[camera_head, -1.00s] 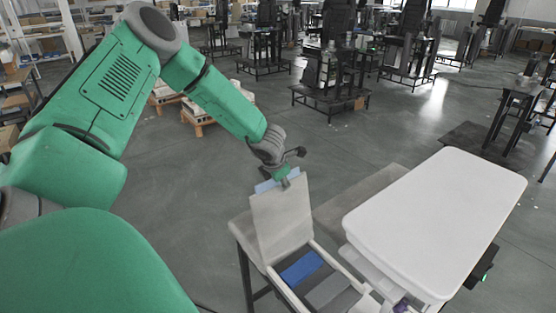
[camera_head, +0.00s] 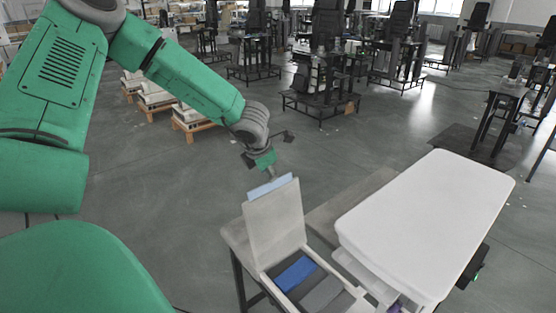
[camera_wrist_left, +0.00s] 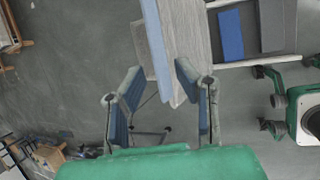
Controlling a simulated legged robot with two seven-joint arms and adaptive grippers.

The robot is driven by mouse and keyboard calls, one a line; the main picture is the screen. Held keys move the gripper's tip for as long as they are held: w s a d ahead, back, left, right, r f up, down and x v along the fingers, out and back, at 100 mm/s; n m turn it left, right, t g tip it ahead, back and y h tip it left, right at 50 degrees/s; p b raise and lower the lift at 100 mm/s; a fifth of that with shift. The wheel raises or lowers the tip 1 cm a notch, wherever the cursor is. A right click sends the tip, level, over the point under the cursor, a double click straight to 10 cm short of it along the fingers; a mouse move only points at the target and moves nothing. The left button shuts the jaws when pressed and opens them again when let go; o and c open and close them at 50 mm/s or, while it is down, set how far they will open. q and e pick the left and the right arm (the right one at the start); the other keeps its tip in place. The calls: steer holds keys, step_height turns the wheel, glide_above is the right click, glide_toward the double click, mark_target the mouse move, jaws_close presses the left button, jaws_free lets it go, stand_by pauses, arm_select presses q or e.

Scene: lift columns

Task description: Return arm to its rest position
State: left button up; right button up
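My left gripper (camera_head: 265,168) hangs just above the top edge of a raised, pale grey lid (camera_head: 274,222) on an open box. In the left wrist view its two blue-padded fingers (camera_wrist_left: 160,88) stand wide apart. The lid (camera_wrist_left: 184,45) lies ahead of and partly between them in that view; I see no grip on it. A light blue strip (camera_head: 270,187) runs along the lid's top edge. The left arm is stretched out from the left, bent at the elbow. I cannot make out my right gripper in the head view.
The open box holds a blue block (camera_head: 296,274) and a grey block (camera_head: 322,294). It stands on a small table (camera_head: 234,240). A white-topped table (camera_head: 430,220) stands to its right. Pallets (camera_head: 190,122) and black workstations (camera_head: 320,95) stand farther back, with clear floor between.

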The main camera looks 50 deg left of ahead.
arm_select(q)
steer(key=s+d+f+m+b, duration=0.4)
steer(key=s+d+f+m, duration=0.15)
steer(key=f+m, duration=0.5)
steer(key=s+d+f+m+b, duration=0.4)
steer(key=d+f+m, duration=0.3)
steer(key=f+m, duration=0.3)
steer(key=s+d+f+m+g+h+b, duration=0.1)
steer(key=s+d+f+m+g+b, duration=0.1)
steer(key=s+d+f+m, duration=0.4)
steer(key=s+d+f+m+g+h+b, duration=0.1)
steer(key=s+d+f+m, duration=0.5)
steer(key=s, duration=0.6)
steer(key=shift+s+d+f+m+g+h+b, duration=0.3)
steer(key=shift+f+m+g+b, duration=0.35)
steer(key=shift+m+b, duration=0.55)
steer(key=shift+s+a, duration=0.1)
